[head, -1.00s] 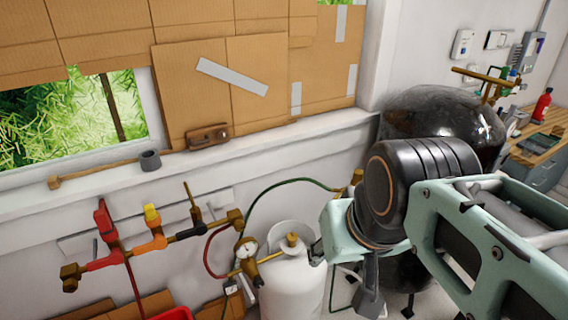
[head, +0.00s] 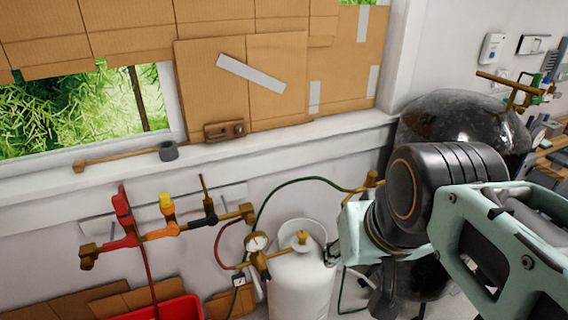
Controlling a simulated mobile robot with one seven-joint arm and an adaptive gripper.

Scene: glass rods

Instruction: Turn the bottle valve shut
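A white gas bottle (head: 301,287) stands below the window sill, with a brass valve (head: 302,240) on its top. A brass regulator with a round gauge (head: 257,242) joins it on the left. My gripper (head: 334,256) is just right of the valve; only a small dark part shows past my mint-green wrist. It appears apart from the valve in the picture, but the depth between them is unclear. My wrist hides most of the fingers, so whether they are open or shut does not show.
A brass manifold (head: 165,232) with red, yellow and dark handles is on the wall at left. Red and green hoses run near the bottle. A large black tank (head: 455,125) stands behind my arm. A mallet (head: 125,156) lies on the sill. A red bin (head: 165,309) stands below.

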